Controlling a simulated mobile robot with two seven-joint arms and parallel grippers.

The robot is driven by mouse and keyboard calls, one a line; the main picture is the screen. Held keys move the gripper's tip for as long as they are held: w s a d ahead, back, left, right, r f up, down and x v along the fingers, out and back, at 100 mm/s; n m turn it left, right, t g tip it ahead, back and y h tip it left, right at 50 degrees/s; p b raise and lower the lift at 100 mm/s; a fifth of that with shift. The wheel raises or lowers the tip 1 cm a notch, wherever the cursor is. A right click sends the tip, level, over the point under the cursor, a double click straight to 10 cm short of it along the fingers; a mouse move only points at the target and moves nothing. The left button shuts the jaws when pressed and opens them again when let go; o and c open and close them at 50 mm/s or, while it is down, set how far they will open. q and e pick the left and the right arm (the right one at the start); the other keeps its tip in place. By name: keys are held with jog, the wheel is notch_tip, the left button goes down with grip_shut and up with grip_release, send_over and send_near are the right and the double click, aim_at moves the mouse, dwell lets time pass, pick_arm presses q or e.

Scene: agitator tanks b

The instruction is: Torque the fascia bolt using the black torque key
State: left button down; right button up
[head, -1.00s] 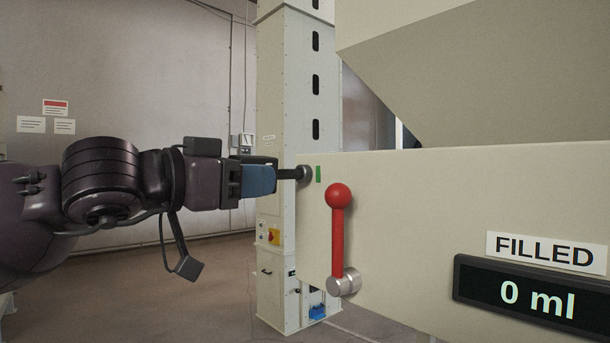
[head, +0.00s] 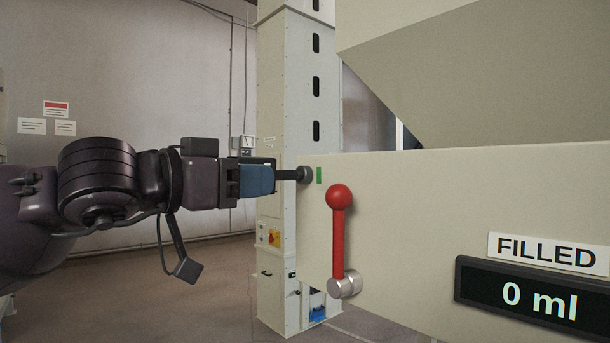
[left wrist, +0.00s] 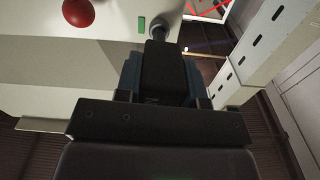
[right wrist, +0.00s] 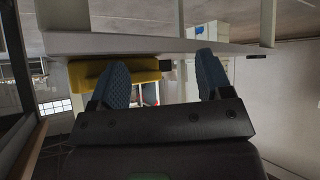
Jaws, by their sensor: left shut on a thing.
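My left gripper (head: 262,180) is shut on the black torque key (left wrist: 163,72), with its blue fingers on the key's body. The key's dark shaft (head: 287,176) points right to the round grey fascia bolt (head: 306,174) near the left edge of the cream fascia (head: 420,210). Shaft and bolt appear to touch; the exact seating is hidden. A green mark (head: 319,175) is just right of the bolt, and it also shows in the left wrist view (left wrist: 141,24). My right gripper (right wrist: 163,82) shows only in its wrist view, open and empty, fingers wide apart.
A red ball-topped lever (head: 338,235) stands upright on the fascia, right of the bolt. A display (head: 530,298) reads 0 ml below a FILLED label (head: 546,252). A tall cream column (head: 285,90) stands behind. A yellow thing (right wrist: 145,70) lies beyond my right fingers.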

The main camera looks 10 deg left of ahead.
pick_arm(q)
jog(key=shift+v, duration=1.5)
jog(key=shift+v, duration=1.9)
jog(key=shift+n+b, duration=0.5)
jog(key=shift+n, duration=2.5)
